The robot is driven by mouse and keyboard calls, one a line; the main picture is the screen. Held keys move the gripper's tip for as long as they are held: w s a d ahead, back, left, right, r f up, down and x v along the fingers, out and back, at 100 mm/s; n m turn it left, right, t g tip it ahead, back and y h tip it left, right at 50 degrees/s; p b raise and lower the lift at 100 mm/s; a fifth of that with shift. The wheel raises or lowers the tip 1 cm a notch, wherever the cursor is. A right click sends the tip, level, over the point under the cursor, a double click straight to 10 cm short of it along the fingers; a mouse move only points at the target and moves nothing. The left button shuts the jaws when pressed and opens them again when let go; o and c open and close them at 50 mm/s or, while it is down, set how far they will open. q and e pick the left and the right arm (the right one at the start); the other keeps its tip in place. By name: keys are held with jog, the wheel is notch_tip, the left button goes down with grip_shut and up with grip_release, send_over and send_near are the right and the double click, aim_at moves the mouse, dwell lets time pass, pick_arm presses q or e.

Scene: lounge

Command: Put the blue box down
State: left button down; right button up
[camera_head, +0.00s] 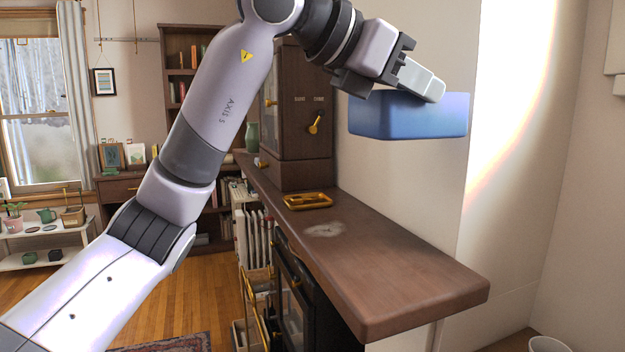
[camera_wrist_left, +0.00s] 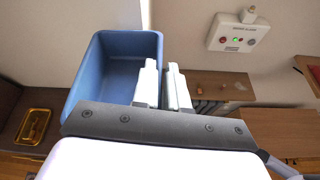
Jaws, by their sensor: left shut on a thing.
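The blue box (camera_head: 410,118) is in the air above the wooden shelf top (camera_head: 410,285), near the wall, roughly level. In the left wrist view the blue box (camera_wrist_left: 118,72) shows as an open bin that looks empty. My left gripper (camera_head: 428,84) reaches it from above and is shut on one of its side walls. In the left wrist view the two pale fingers of the left gripper (camera_wrist_left: 163,88) sit on either side of the rim at the box's right. My right gripper is in neither view.
A brass tray (camera_head: 308,201) lies towards the far end of the shelf top, before a dark wooden cabinet (camera_head: 303,115). A pale smudge (camera_head: 324,230) marks the wood. The near end is bare. A panel with buttons (camera_wrist_left: 237,38) is on the wall.

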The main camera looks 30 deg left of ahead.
pick_arm(q)
jog(key=shift+f, duration=0.15)
notch_tip(320, 180, down, 20)
jog(key=shift+r, duration=0.15)
dwell(0.4)
jog(key=shift+b, duration=0.3)
jog(key=c, duration=1.2)
grip_release()
jog(key=shift+o, duration=0.2)
jog(key=b+v, duration=0.2)
jog(key=v, duration=1)
